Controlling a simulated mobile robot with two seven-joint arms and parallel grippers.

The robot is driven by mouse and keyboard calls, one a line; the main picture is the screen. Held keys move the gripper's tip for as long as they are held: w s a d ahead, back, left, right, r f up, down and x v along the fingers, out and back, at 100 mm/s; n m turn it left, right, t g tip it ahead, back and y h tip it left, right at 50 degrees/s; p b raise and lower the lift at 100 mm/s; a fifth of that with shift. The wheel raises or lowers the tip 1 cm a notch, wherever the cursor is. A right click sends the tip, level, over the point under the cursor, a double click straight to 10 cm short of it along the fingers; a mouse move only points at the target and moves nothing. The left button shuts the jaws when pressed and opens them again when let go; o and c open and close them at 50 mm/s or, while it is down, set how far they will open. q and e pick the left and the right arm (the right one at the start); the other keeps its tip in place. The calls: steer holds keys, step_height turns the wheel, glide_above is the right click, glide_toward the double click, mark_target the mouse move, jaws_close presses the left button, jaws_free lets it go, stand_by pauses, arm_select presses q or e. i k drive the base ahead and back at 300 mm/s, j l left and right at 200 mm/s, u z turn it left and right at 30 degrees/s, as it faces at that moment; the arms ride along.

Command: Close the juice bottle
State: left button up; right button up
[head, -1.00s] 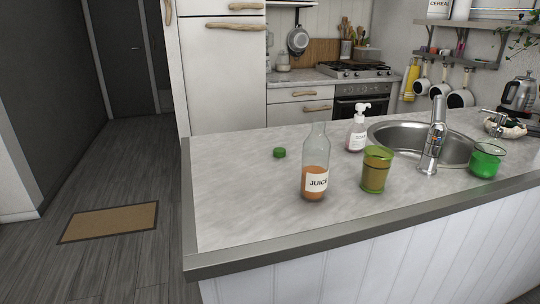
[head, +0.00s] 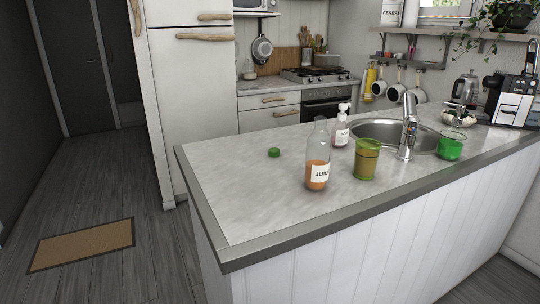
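The juice bottle (head: 318,158) stands upright and uncapped on the counter near its front edge. It is clear glass with orange juice in the lower part and a white JUICE label. A green cap (head: 274,152) lies on the counter to the left of the bottle and a little behind it, apart from it. Neither of my grippers is in view.
A green-brown glass (head: 366,160) stands close right of the bottle, with a soap dispenser (head: 341,127) behind. The sink (head: 378,134), faucet (head: 408,125) and green cup (head: 451,146) are further right.

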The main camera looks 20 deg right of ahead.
mark_target(319, 142)
steer(key=j+z, duration=0.25)
steer(key=j, duration=0.5)
steer(key=i+j+z, duration=0.15)
steer(key=j, duration=0.25)
steer(key=i+j+z, duration=0.15)
steer(key=j, duration=0.2)
steer(key=i+j+z, duration=0.15)
steer(key=j, duration=0.2)
steer(key=i+j+z, duration=0.2)
steer(key=j, duration=0.15)
steer(key=i+j+z, duration=0.25)
steer(key=i+j, duration=0.15)
steer(key=j, duration=0.25)
steer(key=i+j+z, duration=0.15)
steer(key=j, duration=0.25)
steer(key=i+j+z, duration=0.15)
steer(key=j, duration=0.2)
steer(key=i+j, duration=0.15)
steer(key=j, duration=0.2)
steer(key=i+j+z, duration=0.1)
steer(key=j, duration=0.25)
steer(key=i+j, duration=0.15)
steer(key=j, duration=0.2)
steer(key=z, duration=0.05)
